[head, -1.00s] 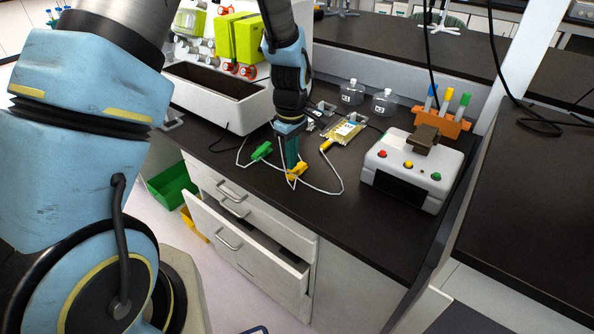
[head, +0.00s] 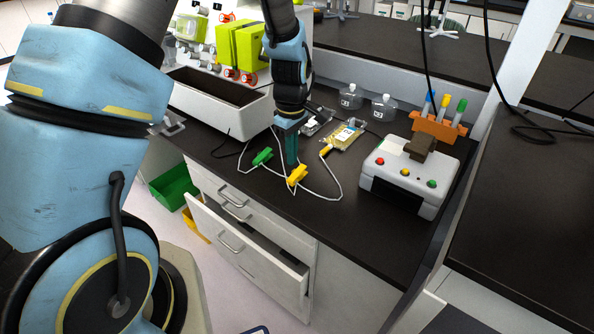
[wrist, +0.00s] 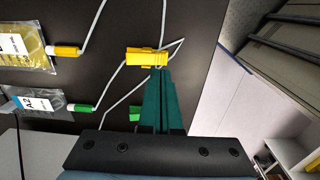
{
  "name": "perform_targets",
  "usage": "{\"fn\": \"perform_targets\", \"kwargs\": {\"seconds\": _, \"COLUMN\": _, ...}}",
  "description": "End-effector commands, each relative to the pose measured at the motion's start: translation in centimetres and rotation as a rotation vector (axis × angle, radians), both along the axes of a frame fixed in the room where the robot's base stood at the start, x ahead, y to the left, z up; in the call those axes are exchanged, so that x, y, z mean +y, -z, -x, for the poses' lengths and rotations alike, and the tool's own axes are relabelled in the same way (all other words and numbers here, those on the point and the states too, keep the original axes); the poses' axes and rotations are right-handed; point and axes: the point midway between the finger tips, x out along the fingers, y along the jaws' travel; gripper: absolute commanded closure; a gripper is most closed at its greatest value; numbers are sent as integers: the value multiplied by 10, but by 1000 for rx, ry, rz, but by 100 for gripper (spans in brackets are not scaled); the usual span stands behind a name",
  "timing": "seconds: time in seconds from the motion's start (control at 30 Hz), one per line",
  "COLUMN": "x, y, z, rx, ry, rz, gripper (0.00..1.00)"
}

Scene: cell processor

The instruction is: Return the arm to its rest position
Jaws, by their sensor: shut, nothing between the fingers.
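My gripper (head: 291,163) hangs over the black bench top near its front edge, fingers pointing down. Its teal fingers are together and hold nothing; they also show in the wrist view (wrist: 160,75). A yellow clamp (head: 297,174) lies just right of the fingertips, and in the wrist view the yellow clamp (wrist: 147,57) sits right beyond the tips. I cannot tell whether they touch. A green clamp (head: 262,156) lies to the left of the fingers. In the wrist view a green clamp (wrist: 135,114) is partly hidden behind the fingers.
White tubes loop around the clamps to a yellow bag (head: 346,136). A white box with coloured buttons (head: 412,176) stands at right, below an orange tube rack (head: 440,126). A white machine (head: 222,100) stands at left. A drawer (head: 245,250) is open below the bench.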

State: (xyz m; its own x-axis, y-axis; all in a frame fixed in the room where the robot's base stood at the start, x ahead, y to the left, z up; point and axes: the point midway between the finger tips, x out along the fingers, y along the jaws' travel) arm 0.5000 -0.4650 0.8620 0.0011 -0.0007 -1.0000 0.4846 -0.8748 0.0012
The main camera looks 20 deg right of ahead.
Motion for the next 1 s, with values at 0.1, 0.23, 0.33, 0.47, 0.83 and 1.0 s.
{"fn": "perform_targets", "kwargs": {"seconds": 0.1, "x": 0, "y": -1, "z": 0, "rx": 0, "ry": 0, "rz": -1, "gripper": 100}}
{"fn": "perform_targets", "kwargs": {"seconds": 0.23, "x": 0, "y": 0, "z": 0, "rx": 0, "ry": 0, "rz": -1, "gripper": 100}}
{"fn": "perform_targets", "kwargs": {"seconds": 0.33, "x": 0, "y": 0, "z": 0, "rx": 0, "ry": -1, "rz": -1, "gripper": 100}}
{"fn": "perform_targets", "kwargs": {"seconds": 0.47, "x": 2, "y": -2, "z": -1, "rx": 0, "ry": 1, "rz": 0, "gripper": 100}}
{"fn": "perform_targets", "kwargs": {"seconds": 0.83, "x": 162, "y": -87, "z": -22, "rx": -65, "ry": 261, "rz": 30, "gripper": 100}}
{"fn": "perform_targets", "kwargs": {"seconds": 1.0, "x": 246, "y": -119, "z": 4, "rx": -110, "ry": 439, "rz": 11, "gripper": 100}}
